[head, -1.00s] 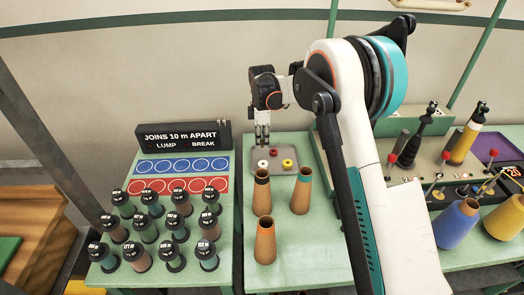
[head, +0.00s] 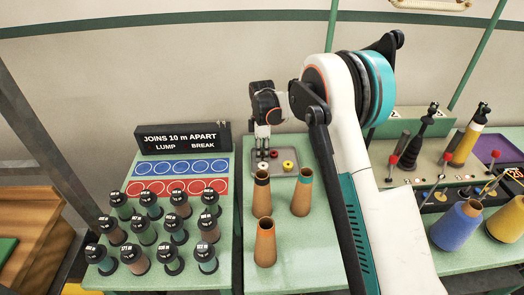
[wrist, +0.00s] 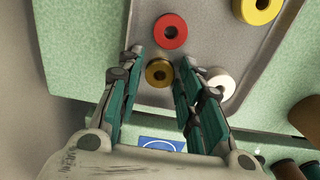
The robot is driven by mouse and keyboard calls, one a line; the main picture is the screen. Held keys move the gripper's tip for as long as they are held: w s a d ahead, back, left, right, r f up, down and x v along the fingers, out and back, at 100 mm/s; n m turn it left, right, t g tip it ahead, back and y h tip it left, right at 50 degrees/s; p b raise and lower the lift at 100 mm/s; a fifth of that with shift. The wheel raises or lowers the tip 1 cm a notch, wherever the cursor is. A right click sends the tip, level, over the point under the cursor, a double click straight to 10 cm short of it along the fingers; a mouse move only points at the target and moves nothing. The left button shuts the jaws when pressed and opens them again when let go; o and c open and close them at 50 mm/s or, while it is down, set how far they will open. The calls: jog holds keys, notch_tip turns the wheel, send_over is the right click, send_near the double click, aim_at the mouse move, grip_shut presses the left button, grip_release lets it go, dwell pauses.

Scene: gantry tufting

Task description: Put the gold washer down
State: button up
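The gold washer (wrist: 159,72) shows in the wrist view, flat over the grey tray (wrist: 125,95) and between my two fingertips. In the head view my gripper (head: 262,153) is low over the back left of the tray (head: 300,155). The gold washer cannot be made out there.
A red washer (wrist: 170,31), a yellow washer (wrist: 257,10) and a white washer (wrist: 222,84) lie in the tray. The white one is close beside my right finger. Orange-brown cones (head: 265,243) stand in front of the tray, and several black-capped spools (head: 172,258) stand at left.

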notch_tip(320, 180, up, 13)
jog(key=p, duration=0.3)
jog(key=s+d+r+m+t, duration=0.2)
jog(key=s+d+r+m, duration=0.35)
jog(key=s+r, duration=0.45)
jog(key=s+d+r+m+t, duration=0.1)
jog(key=s+d+r+m, duration=0.25)
jog(key=s+r, duration=0.35)
jog(key=s+d+f+m+t, duration=0.1)
jog(key=s+d+m, duration=0.1)
jog(key=s, duration=0.5)
jog(key=s+d+f+m+t, duration=0.1)
jog(key=s+m, duration=0.3)
jog(key=s, duration=0.4)
jog(key=s+d+f+m+t, duration=0.2)
jog(key=s+d+f+m, duration=0.1)
jog(key=s, duration=0.5)
jog(key=shift+d, duration=0.25)
